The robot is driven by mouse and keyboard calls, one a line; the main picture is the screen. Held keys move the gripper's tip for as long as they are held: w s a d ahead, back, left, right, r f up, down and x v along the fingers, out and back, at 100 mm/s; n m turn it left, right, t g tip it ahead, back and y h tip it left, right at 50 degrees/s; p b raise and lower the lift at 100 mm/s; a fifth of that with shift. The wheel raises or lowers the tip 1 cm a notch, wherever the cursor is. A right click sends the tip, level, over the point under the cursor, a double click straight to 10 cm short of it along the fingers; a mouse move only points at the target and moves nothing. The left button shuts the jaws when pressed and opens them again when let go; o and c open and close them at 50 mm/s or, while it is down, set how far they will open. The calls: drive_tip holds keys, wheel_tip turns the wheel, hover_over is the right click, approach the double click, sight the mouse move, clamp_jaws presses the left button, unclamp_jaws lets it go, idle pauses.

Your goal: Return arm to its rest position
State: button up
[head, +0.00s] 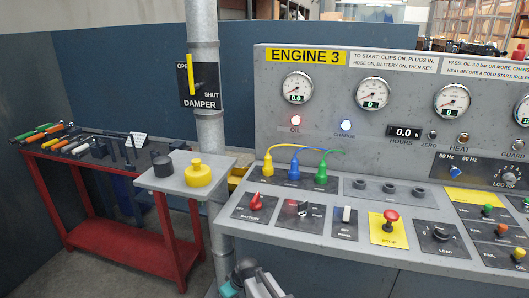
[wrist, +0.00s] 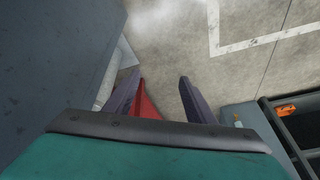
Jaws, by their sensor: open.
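My gripper (wrist: 158,90) is open in the wrist view, its two dark fingers apart and pointing over the grey floor. No held object shows between them. A red piece (wrist: 148,104) shows beside the left finger, and I cannot tell what it belongs to. In the head view, part of my arm shows low at the bottom edge, in front of the engine panel (head: 400,65) marked ENGINE 3. The fingertips are not clear there.
The sloped control desk (head: 345,240) with plugs, knobs and a red stop button (head: 391,215) fills the right. A grey post (head: 208,130) carries the damper plate (head: 199,85). A small shelf (head: 160,184) holds a yellow cap (head: 197,173). A red tool cart (head: 130,246) stands left.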

drive_tip(key=s+d+f+m+g+h+p, duration=0.1)
drive_tip(key=s+d+f+m+p, duration=0.1)
drive_tip(key=s+d+f, duration=0.5)
drive_tip(key=s+d+f+m+g+h+p, duration=0.1)
drive_tip(key=s+d+f+m+g, duration=0.1)
drive_tip(key=s+d+f, duration=0.5)
drive_tip(key=s+d+r+m+g+h+p, duration=0.1)
drive_tip(key=s+d+r+p, duration=0.3)
drive_tip(key=s+d, duration=0.4)
drive_tip(key=s+d+r+m+g+h+p, duration=0.1)
drive_tip(key=s+d+r+m+g+p, duration=0.2)
drive_tip(key=s+d, duration=0.4)
drive_tip(key=s+r+g+p, duration=0.1)
drive_tip(key=s, duration=0.5)
drive_tip(key=shift+d+r+m+p, duration=0.25)
drive_tip(key=shift+d+m+p, duration=0.1)
drive_tip(key=shift+m, duration=0.05)
